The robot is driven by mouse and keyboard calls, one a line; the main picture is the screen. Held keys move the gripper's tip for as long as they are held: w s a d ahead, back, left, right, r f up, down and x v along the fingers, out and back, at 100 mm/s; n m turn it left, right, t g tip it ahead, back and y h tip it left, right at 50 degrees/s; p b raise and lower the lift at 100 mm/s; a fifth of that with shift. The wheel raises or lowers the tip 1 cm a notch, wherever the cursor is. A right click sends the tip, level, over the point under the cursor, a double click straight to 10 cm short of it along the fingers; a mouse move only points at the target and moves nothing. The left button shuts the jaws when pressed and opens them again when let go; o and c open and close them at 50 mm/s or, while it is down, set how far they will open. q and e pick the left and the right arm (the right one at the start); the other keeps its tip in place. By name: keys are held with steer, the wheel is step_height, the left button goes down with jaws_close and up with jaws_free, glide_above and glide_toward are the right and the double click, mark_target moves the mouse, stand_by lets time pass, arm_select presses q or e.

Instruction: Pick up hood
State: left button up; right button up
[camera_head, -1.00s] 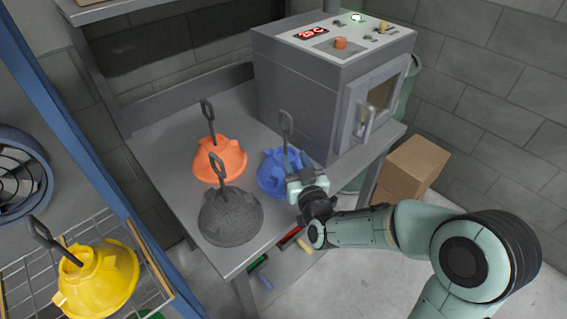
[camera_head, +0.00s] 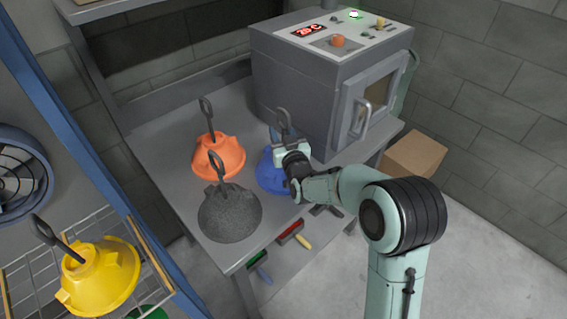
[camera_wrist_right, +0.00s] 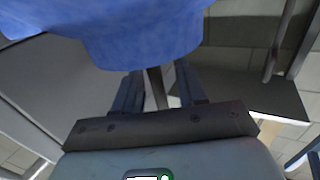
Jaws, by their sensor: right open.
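A blue hood (camera_head: 267,177) with an upright dark hook handle (camera_head: 283,118) stands on the grey table, partly hidden by my right gripper (camera_head: 281,138). The gripper is open at the handle, above the hood's body. In the right wrist view, the blue hood (camera_wrist_right: 140,35) fills the top, and the two fingers (camera_wrist_right: 157,85) stand apart below it. A thin dark strip shows between them; I cannot tell whether it is the handle. An orange hood (camera_head: 218,160) and a dark grey hood (camera_head: 230,217) stand to the left, each with a hook handle. My left gripper is out of view.
A grey oven (camera_head: 320,80) stands right behind the blue hood. A yellow hood (camera_head: 100,285) sits on a wire rack (camera_head: 35,275) at the lower left, beside a blue post (camera_head: 75,130). Brushes (camera_head: 292,232) lie under the table (camera_head: 175,120). A cardboard box (camera_head: 415,155) is at right.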

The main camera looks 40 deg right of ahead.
jaws_close()
stand_by(1.4)
